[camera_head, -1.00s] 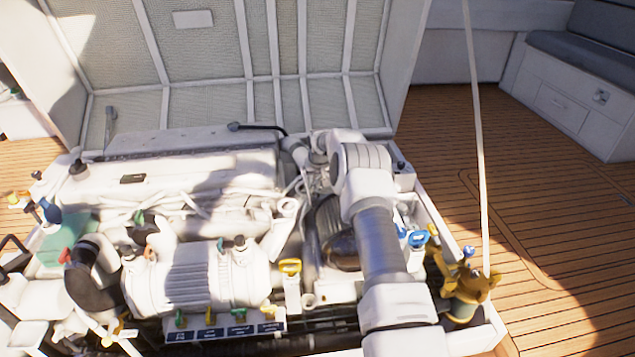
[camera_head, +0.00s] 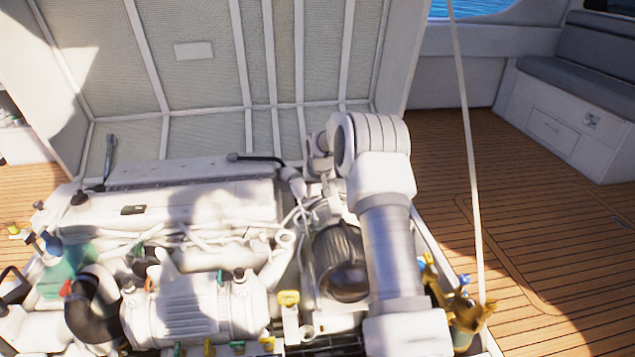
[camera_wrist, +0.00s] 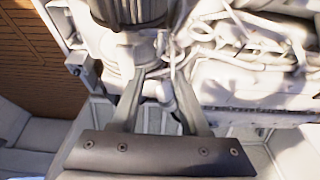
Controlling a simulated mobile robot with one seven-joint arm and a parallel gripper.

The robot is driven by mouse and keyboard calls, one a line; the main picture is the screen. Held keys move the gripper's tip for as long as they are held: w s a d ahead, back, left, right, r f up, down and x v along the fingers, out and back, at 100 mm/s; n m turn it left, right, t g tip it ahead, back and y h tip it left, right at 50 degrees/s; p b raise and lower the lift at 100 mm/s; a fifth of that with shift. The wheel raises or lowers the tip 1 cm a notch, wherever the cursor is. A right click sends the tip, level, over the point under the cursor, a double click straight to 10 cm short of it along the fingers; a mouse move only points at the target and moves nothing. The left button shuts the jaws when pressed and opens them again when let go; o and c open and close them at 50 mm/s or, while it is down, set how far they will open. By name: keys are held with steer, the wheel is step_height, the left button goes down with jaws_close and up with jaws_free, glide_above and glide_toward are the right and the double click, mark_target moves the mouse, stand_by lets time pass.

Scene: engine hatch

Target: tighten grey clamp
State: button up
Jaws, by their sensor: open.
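My gripper (camera_wrist: 160,78) shows in the wrist view with its two grey fingers apart. The fingers reach over the back of the engine, below a dark ribbed cylinder (camera_wrist: 130,10). Pale fittings and a hose lie around and between the fingertips. I cannot tell the grey clamp apart from these pale parts, nor whether the fingers touch anything. In the head view my arm reaches over the right side of the engine (camera_head: 200,205), and the gripper is mostly hidden behind my wrist. The dark ribbed cylinder also shows there (camera_head: 340,250), just left of my arm.
The raised hatch (camera_head: 240,80) stands behind the engine. White hoses and pipes crowd the engine top. A yellow handle (camera_head: 289,298) is at the front, and a brass fitting (camera_head: 465,310) is at the right. A thin pole (camera_head: 470,160) rises right of my arm.

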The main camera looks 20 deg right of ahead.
steer(key=shift+p+v, duration=0.3)
steer(key=shift+v, duration=1.55)
steer(key=s+a+r+n, duration=0.1)
steer(key=s+a+r, duration=0.3)
steer(key=s+r, duration=0.5)
steer(key=s+a+r, duration=0.4)
steer(key=s+r, duration=0.4)
steer(key=r, duration=0.4)
steer(key=s+a+r+n+t+y, duration=0.1)
steer(key=s+a, duration=0.2)
steer(key=s, duration=1.1)
steer(key=s+a, duration=0.3)
steer(key=s, duration=1.1)
step_height(320, 180, up, 21)
steer(key=p, duration=2)
steer(key=shift+p, duration=0.3)
